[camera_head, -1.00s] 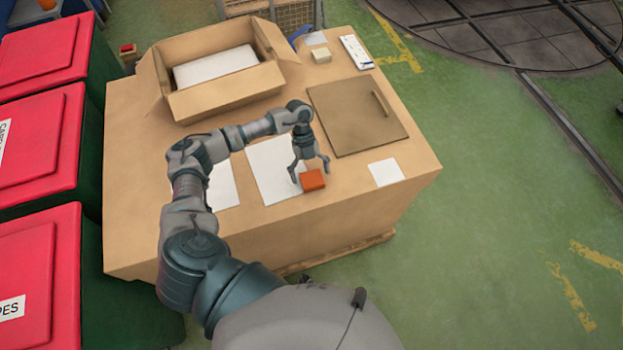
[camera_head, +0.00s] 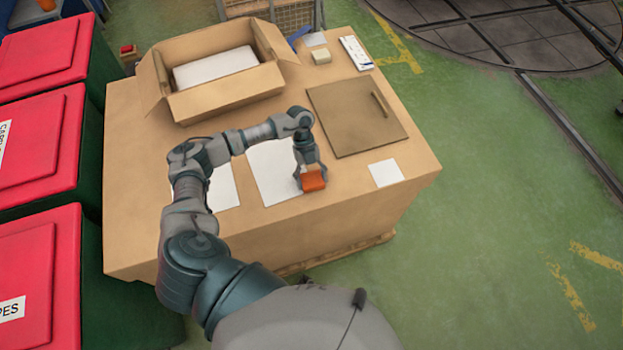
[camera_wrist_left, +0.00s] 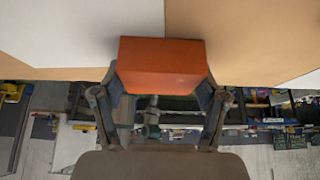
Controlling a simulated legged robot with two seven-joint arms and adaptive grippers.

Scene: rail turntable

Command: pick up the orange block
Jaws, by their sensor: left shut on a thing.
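The orange block (camera_head: 313,181) is at the front of the cardboard-coloured table, by the right edge of a white sheet (camera_head: 272,172). My left gripper (camera_head: 311,178) is shut on it, with a finger on each side. In the left wrist view the orange block (camera_wrist_left: 162,65) sits between the two fingers of my left gripper (camera_wrist_left: 160,92). I cannot tell whether the block still touches the table. My right gripper is not in view.
An open cardboard box (camera_head: 222,98) with a white item inside stands at the table's back left. A brown board (camera_head: 350,125) with a handle lies to the right, near a small white card (camera_head: 386,173). Red-lidded bins (camera_head: 35,150) stand left of the table (camera_head: 140,225).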

